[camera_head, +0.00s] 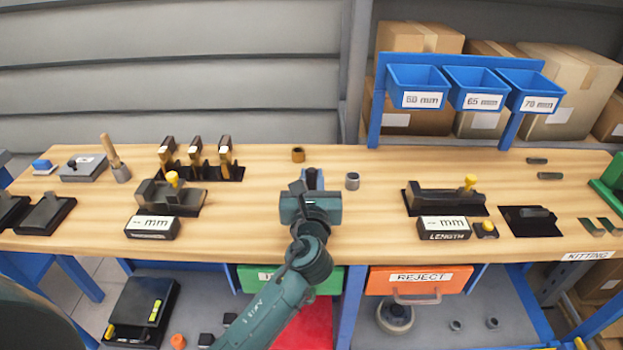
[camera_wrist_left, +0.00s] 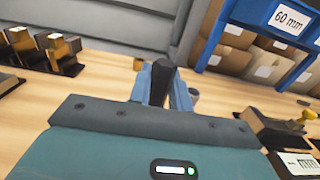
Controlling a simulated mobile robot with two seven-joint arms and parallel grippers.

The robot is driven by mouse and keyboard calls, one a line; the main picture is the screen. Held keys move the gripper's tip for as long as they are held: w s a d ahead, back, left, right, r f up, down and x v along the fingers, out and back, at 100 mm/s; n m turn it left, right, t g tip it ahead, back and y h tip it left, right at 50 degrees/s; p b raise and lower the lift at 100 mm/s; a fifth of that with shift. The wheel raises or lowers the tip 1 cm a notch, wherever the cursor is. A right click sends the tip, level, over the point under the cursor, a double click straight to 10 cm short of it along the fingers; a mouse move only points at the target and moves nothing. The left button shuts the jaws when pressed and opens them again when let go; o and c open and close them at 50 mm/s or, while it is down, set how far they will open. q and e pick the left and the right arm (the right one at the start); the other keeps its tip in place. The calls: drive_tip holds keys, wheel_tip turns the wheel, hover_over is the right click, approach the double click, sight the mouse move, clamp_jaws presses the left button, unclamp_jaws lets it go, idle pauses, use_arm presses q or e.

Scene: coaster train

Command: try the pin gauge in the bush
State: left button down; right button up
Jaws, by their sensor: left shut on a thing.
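My left gripper (camera_head: 313,178) is above the middle of the bench, fingers pointing away from me. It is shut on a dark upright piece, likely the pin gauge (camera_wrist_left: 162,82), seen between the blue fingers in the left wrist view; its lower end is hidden. Two small bushes stand on the wood: a brown one (camera_head: 298,154) just beyond the gripper, slightly left, and a grey one (camera_head: 352,181) to its right. The brown bush also shows in the wrist view (camera_wrist_left: 138,64); the grey one is partly behind a finger. The held piece appears apart from both. My right gripper is out of view.
A rack with black and gold pieces (camera_head: 202,172) and a fixture with a "mm" display (camera_head: 152,227) stand left. A length fixture (camera_head: 443,228) stands right. Blue labelled bins (camera_head: 417,87) hang at the back right. Bench around the bushes is clear.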

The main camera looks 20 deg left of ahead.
use_arm(q)
drive_tip(key=shift+f, duration=0.1)
drive_tip(key=c, duration=1.2)
unclamp_jaws()
